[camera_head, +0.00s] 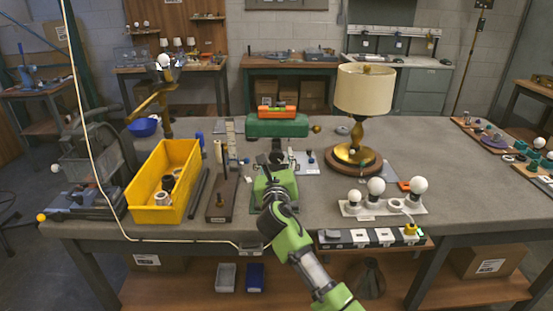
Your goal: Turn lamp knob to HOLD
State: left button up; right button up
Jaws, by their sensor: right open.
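A table lamp with a cream shade (364,89) and a round brass base (357,154) stands upright on the workbench, right of centre. I cannot make out a HOLD mark on it. A strip panel (372,238) with white plates runs along the bench's front edge. It has a small yellow knob-like part (410,230) near its right end; its marking is too small to read. My right gripper (276,157), on a green arm from the bottom, is open over the middle of the bench. It is left of the lamp and apart from it. My left gripper is not in view.
A yellow bin (165,184) with small parts is on the left. A white holder with round bulbs (376,186) stands in front of the lamp. A green toolbox (277,125) is behind my gripper. The bench's right middle (440,150) is clear.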

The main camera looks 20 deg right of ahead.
jog(key=shift+w, duration=0.1)
jog(key=c, duration=1.1)
jog(key=shift+m, duration=0.4)
jog(key=m, duration=0.2)
jog(key=shift+m+p, duration=0.4)
jog(key=m, duration=0.4)
jog(key=shift+m, duration=0.3)
jog(key=m+b, duration=0.1)
jog(key=m, duration=0.4)
jog(key=shift+b, duration=0.3)
jog(key=m+b, duration=0.2)
jog(key=m, duration=0.4)
jog(key=shift+m, duration=0.4)
